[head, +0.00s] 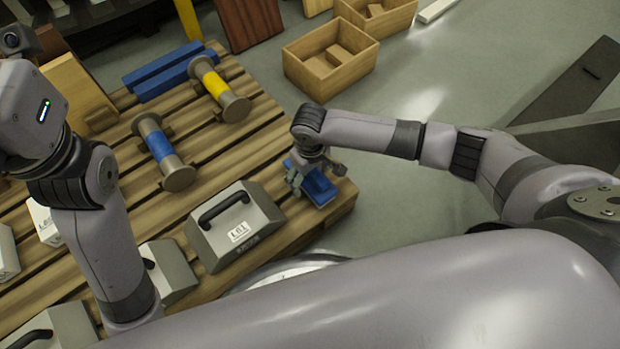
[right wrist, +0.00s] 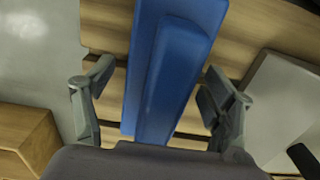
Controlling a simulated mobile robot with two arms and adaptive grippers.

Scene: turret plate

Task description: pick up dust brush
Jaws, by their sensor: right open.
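A long blue stepped piece, likely the dust brush (head: 320,190), lies on the slatted wooden pallet (head: 268,160) near its right corner. In the right wrist view the blue piece (right wrist: 178,75) runs up the middle of the picture between the fingers. My right gripper (head: 317,176) is over it with its fingers apart, one on each side. In the right wrist view the open right gripper (right wrist: 157,84) shows gaps between both fingers and the blue piece. My left arm rises at the left of the head view, but its fingers do not show.
A grey case with a black handle (head: 236,222) stands left of the blue piece. Spools with yellow (head: 214,84) and blue (head: 160,148) middles and blue bars (head: 165,72) lie farther back. A wooden crate (head: 350,74) stands on the floor beyond.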

